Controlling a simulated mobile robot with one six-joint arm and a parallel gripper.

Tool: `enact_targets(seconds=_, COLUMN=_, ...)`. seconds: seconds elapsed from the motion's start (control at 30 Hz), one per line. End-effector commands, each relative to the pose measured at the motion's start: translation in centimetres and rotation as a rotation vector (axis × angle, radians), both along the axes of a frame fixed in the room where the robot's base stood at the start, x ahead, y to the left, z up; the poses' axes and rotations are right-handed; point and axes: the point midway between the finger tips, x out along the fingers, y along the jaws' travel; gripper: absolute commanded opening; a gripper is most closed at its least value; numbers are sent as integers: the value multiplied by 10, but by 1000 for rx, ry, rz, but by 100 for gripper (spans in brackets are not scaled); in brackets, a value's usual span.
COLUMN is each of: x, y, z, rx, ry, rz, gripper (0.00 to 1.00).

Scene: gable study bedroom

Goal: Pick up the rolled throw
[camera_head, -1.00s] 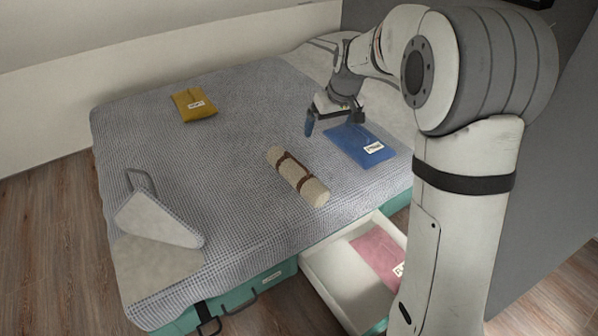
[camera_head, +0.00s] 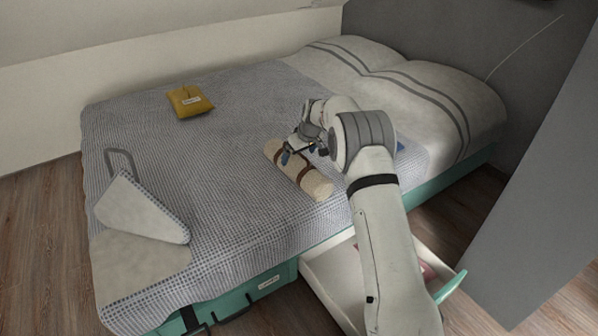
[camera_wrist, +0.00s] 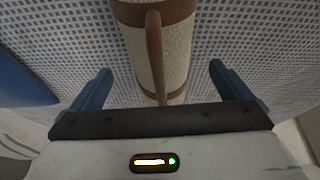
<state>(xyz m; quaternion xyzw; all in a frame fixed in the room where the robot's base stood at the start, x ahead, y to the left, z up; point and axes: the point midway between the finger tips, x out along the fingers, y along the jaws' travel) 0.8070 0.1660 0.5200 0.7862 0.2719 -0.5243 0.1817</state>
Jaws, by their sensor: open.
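The rolled throw (camera_head: 310,184) is a cream roll with brown straps. It lies on the bed's grey waffle blanket (camera_head: 230,150), near the bed's front edge. My gripper (camera_head: 304,157) is over the roll's far part and hides some of it. In the wrist view the throw (camera_wrist: 175,50) runs up the picture, with a brown carrying strap along its top. My gripper (camera_wrist: 160,88) is open there, one blue finger on each side of the roll, with blanket showing between fingers and roll. I cannot tell how far the fingers are above the blanket.
A mustard folded pouch (camera_head: 190,101) lies farther back on the bed. A blue pouch (camera_wrist: 22,80) lies left of my gripper in the wrist view. An open drawer (camera_head: 330,277) juts out below the bed's front. The blanket's folded corner (camera_head: 140,215) is at left.

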Motion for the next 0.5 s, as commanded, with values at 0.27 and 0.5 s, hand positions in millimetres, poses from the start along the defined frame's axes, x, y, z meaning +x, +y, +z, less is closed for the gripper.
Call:
enact_targets(seconds=0.27, x=13, y=9, z=-32, rx=0, ry=0, rz=1, gripper=98)
enact_targets(seconds=0.5, x=13, y=9, z=-32, rx=-1, ry=1, rz=0, gripper=98)
